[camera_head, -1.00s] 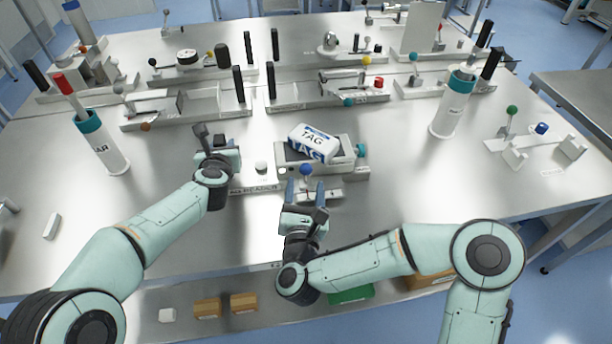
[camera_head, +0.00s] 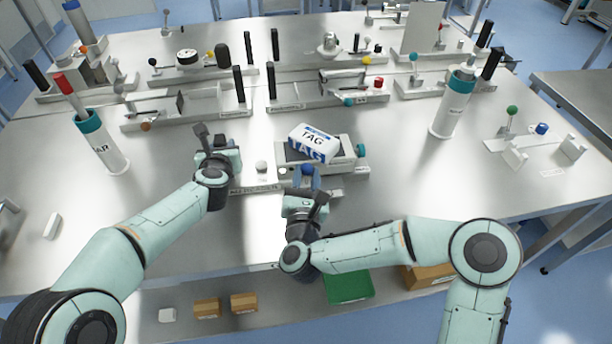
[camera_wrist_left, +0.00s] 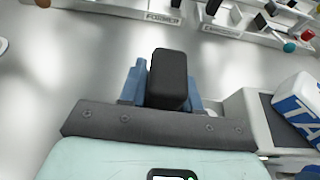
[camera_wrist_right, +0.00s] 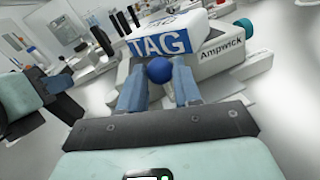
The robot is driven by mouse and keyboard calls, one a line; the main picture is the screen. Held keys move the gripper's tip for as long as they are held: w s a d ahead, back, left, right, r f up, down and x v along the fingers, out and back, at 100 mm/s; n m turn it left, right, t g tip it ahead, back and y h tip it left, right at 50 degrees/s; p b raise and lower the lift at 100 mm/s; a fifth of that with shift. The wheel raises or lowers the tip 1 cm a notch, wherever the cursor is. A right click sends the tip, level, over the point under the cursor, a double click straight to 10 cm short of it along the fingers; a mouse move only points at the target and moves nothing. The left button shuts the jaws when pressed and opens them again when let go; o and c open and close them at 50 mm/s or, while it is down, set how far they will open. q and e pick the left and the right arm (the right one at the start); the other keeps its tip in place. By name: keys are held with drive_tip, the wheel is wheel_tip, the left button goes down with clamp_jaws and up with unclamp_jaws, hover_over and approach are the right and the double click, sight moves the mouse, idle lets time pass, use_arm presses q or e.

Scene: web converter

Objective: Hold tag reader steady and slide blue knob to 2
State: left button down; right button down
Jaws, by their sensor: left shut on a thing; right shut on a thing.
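The tag reader (camera_head: 350,161) is a low light-grey unit near the table's front middle, with a white-and-blue TAG pack (camera_head: 313,142) on top. Its blue ball knob (camera_head: 307,169) is at the front; it also shows in the right wrist view (camera_wrist_right: 159,69). My right gripper (camera_head: 306,178) is shut on the knob, with blue fingers on both sides of it. My left gripper (camera_head: 211,146) is shut on an upright black handle (camera_wrist_left: 170,79) left of the reader. The scale numbers cannot be read.
A white bottle with a teal collar (camera_head: 105,145) stands at the left and another (camera_head: 451,105) at the right. Fixtures with black posts (camera_head: 239,84) line the back. The table is bare between the reader and the right bottle.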

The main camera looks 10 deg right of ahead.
use_arm(q)
drive_tip(key=shift+s+a+f, duration=0.1)
drive_tip(key=shift+a+f, duration=0.05)
drive_tip(key=shift+f, duration=0.55)
use_arm(e)
drive_tip(key=d, duration=0.3)
drive_tip(key=shift+s+d, duration=0.1)
drive_tip(key=c, duration=0.8)
unclamp_jaws()
drive_tip(key=v, duration=1.2)
drive_tip(key=shift+s, duration=0.1)
use_arm(q)
drive_tip(key=shift+r, duration=0.35)
use_arm(e)
drive_tip(key=shift+r, duration=0.2)
use_arm(q)
drive_tip(key=c, duration=0.9)
unclamp_jaws()
drive_tip(key=shift+o, duration=0.9)
drive_tip(key=shift+r, duration=0.25)
